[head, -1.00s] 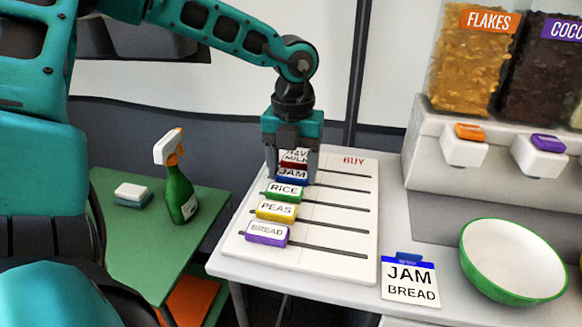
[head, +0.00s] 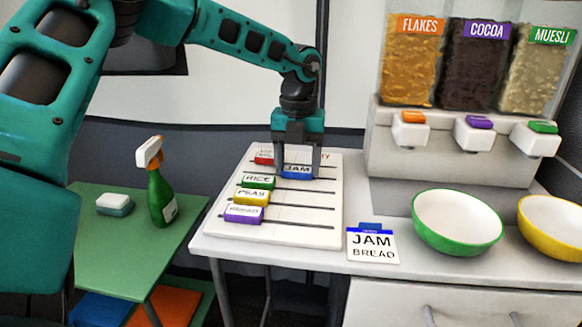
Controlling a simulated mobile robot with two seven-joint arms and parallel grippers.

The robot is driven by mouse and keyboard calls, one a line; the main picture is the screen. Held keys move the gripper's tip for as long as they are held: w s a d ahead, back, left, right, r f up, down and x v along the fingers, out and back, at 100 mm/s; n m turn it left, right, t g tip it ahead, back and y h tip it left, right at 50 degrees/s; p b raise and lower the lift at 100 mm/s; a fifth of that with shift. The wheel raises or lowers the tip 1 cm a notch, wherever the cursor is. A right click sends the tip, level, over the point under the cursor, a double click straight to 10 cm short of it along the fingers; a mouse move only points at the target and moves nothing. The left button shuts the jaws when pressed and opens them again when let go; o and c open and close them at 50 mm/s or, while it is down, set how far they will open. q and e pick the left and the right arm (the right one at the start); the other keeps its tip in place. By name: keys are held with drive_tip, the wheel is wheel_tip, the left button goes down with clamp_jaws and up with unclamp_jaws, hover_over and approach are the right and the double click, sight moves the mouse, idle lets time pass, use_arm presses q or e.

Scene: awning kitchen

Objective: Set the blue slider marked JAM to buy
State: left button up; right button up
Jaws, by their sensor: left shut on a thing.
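The white slider board (head: 318,222) lies on the counter with several slots. The blue slider marked JAM (head: 297,171) now sits right of the other sliders, about the right part of its slot. My left gripper (head: 297,165) is shut on it from above, with a finger on each side. The BUY label is mostly hidden by my gripper. My right gripper is not in view.
A card reading JAM and BREAD (head: 373,244) stands right of the board. A green bowl (head: 458,222), a yellow bowl (head: 556,228) and a cereal dispenser (head: 440,151) are further right. A spray bottle (head: 160,190) and a sponge (head: 114,204) stand on the green table at left.

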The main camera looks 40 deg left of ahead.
sight(298, 169)
use_arm(q)
drive_tip(key=shift+w+r, duration=0.1)
drive_tip(key=shift+w, duration=0.05)
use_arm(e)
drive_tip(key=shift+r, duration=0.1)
use_arm(q)
drive_tip(key=o, duration=1.5)
drive_tip(key=shift+o, duration=0.2)
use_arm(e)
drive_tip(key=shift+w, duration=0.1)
use_arm(q)
wheel_tip(298, 169, up, 13)
drive_tip(key=p, duration=0.3)
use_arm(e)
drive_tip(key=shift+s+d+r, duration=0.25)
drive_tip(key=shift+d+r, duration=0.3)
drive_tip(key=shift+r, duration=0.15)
use_arm(q)
drive_tip(key=shift+c, duration=0.4)
